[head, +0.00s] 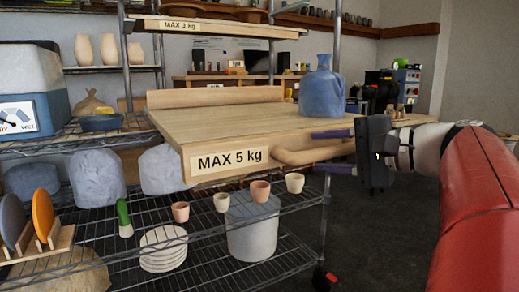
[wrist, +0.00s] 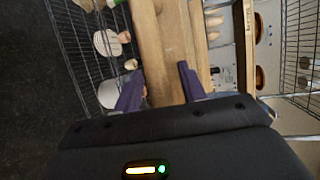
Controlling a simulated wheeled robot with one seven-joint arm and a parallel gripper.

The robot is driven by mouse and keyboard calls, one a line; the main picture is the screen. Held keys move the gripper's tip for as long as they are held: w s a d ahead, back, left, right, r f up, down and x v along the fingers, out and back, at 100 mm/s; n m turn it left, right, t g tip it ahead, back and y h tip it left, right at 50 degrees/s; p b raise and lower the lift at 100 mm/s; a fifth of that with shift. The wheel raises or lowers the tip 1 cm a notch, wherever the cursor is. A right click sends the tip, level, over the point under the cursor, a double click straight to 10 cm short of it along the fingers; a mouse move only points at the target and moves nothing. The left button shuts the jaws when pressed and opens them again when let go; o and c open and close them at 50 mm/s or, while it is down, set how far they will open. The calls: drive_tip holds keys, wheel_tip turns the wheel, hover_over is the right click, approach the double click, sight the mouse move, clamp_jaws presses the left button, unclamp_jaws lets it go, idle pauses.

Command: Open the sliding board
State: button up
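The sliding board (head: 235,118) is a thick light-wood board labelled "MAX 5 kg" on its front edge, at mid-height of the wire rack. A rounded wooden handle (head: 300,155) sticks out at its right side. My gripper (head: 324,151) comes from the right, with one purple finger above the handle and one below. The fingers are open, with gaps to the wood visible. In the wrist view, my gripper (wrist: 160,80) straddles a long wooden bar (wrist: 162,50). A blue-grey jug (head: 322,90) stands on the board's right part.
Small pots (head: 221,202), stacked plates (head: 164,248) and a grey bucket (head: 253,225) sit on the wire shelves below. A blue-and-white box (head: 30,90) stands at left. Another board, marked "MAX 3 kg" (head: 215,28), is above. Dark floor at right is clear.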

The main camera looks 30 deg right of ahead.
drive_tip(key=p+v, duration=0.1)
drive_tip(key=v, duration=0.7)
idle(0.6)
